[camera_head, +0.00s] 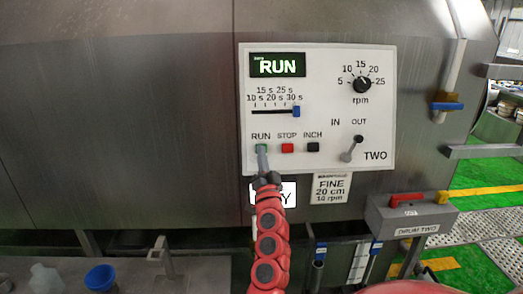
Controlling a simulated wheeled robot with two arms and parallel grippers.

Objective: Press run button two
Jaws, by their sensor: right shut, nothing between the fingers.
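The white control panel (320,110) of drum two is fixed on the metal drum housing, marked TWO at its lower right. Its green run button (261,148) is at the lower left, under the word RUN. My right gripper (262,160) is shut and empty, with its tip at the run button and partly covering it. I cannot tell how firmly it touches. The panel's display (277,65) is lit and reads RUN. The red stop button (288,148) and black inch button (313,147) are to the right. My left gripper is not in view.
The panel also has a slider with a blue knob (296,111), a black rpm dial (362,85) and an IN/OUT lever (351,149). A grey DRUM TWO box (412,222) juts out at lower right. A blue cup (101,277) stands at lower left.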

